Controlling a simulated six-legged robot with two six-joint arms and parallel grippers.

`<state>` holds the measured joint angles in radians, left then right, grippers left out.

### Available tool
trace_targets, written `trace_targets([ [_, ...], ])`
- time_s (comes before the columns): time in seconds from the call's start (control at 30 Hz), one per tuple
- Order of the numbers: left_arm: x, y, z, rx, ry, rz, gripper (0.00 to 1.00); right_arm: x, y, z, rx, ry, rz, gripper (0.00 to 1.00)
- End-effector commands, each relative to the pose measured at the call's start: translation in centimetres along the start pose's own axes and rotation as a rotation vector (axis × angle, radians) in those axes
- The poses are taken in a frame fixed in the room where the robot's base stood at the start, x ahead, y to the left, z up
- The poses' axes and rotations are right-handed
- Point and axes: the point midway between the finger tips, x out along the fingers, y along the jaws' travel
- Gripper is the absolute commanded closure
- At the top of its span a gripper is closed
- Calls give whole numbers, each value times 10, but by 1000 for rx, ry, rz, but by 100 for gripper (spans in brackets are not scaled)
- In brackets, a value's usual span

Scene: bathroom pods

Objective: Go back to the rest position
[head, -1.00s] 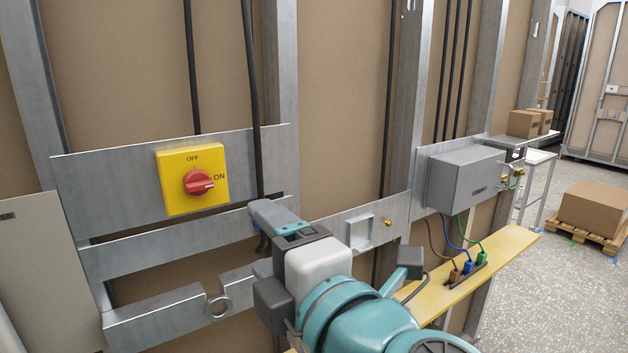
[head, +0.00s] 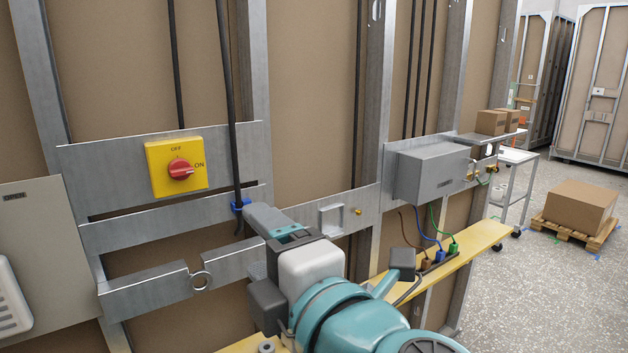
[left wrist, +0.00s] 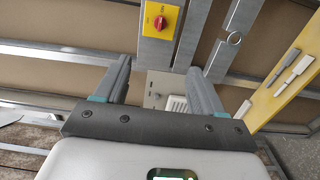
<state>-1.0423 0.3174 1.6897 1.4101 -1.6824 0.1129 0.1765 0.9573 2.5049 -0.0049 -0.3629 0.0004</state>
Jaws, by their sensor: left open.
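My left gripper (head: 258,222) reaches in from the bottom of the head view, in front of the metal wall rails. In the left wrist view its two fingers (left wrist: 158,88) stand wide apart with nothing between them, so it is open and empty. The wall behind it carries a yellow switch box (head: 177,166) with a red knob, which also shows in the left wrist view (left wrist: 160,18). The knob lies crosswise, its end towards ON. My right gripper is not in view.
A grey box (head: 432,172) with brown, blue and green wires is on the wall to the right. A yellow shelf (head: 478,243) runs below it. A grey panel (head: 35,230) is at the left. A carton (head: 580,205) sits on a pallet; the floor before it is clear.

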Motion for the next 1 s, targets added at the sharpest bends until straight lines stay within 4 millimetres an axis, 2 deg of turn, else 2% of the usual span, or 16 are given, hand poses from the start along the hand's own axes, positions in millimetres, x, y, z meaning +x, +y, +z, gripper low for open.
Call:
trace_targets([
  [0.1, 8, -2, -3, 3, 17, -5, 31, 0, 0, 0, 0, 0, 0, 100],
  [0.27, 53, -29, -13, 59, 120, -40, 31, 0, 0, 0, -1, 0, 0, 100],
  [0.47, 103, -76, -27, 173, 236, -84, 31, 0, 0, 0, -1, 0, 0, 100],
  [0.57, 130, -108, -36, 261, 290, -96, 31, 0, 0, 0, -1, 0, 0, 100],
  [0.67, 162, -151, -48, 382, 320, -106, 31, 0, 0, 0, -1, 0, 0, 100],
  [0.77, 199, -212, -62, 546, 297, -131, 31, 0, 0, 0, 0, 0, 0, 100],
  [0.8, 213, -242, -68, 621, 264, -149, 31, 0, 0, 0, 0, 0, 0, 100],
  [0.87, 228, -290, -76, 729, 193, -186, 31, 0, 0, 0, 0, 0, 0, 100],
  [0.9, 234, -323, -82, 795, 133, -218, 31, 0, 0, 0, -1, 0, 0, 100],
  [0.97, 238, -372, -91, 885, 30, -273, 31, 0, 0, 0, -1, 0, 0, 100],
  [1.0, 235, -406, -96, 939, -50, -315, 31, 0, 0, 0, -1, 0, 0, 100],
])
